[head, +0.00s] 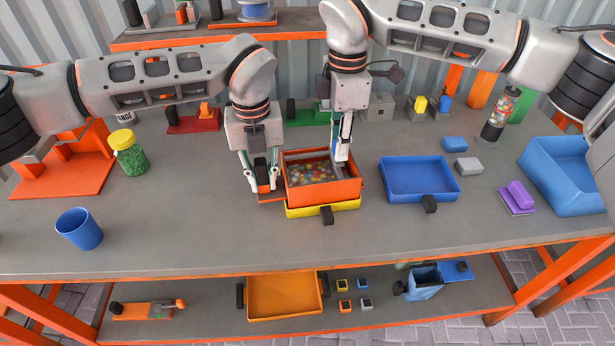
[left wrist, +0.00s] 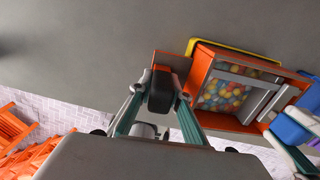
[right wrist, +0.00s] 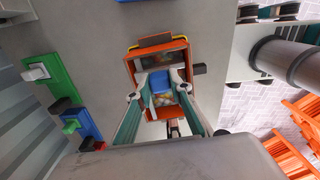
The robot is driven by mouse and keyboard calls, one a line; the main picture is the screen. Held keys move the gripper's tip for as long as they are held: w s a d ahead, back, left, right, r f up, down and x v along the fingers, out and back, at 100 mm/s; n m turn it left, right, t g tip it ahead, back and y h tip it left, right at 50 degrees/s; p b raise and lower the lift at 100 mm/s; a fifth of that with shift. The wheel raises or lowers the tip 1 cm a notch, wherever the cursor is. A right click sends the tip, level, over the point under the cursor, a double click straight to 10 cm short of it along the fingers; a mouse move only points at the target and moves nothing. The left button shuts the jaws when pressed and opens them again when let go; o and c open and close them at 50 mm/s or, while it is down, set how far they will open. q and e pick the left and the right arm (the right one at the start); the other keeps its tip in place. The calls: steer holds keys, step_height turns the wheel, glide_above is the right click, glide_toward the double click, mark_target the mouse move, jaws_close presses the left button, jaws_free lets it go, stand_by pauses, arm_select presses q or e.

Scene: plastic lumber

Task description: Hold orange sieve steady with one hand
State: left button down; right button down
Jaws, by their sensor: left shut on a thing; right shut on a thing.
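The orange sieve (head: 348,190) holds many coloured pellets and sits over a yellow tray (head: 296,212) on the table. My left gripper (head: 266,182) is at the sieve's left side, shut on its black handle, which shows between the fingers in the left wrist view (left wrist: 161,92). My right gripper (head: 342,157) points down at the sieve's right part. In the right wrist view its fingers are shut on a small blue object (right wrist: 160,82) over the pellets. The object's lower part is hard to make out.
A blue tray (head: 418,198) stands to the right, with a larger blue bin (head: 570,160) beyond. A green-filled jar (head: 129,155) and blue cup (head: 79,230) are left. Small blue and grey blocks (head: 468,166) lie right. The table front is clear.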

steer(key=shift+s+a, duration=0.15)
steer(key=shift+a, duration=1.3)
steer(key=shift+s+a, duration=0.15)
steer(key=shift+a, duration=1.25)
steer(key=c, duration=1.7)
jaws_free()
steer(key=shift+r, duration=3.55)
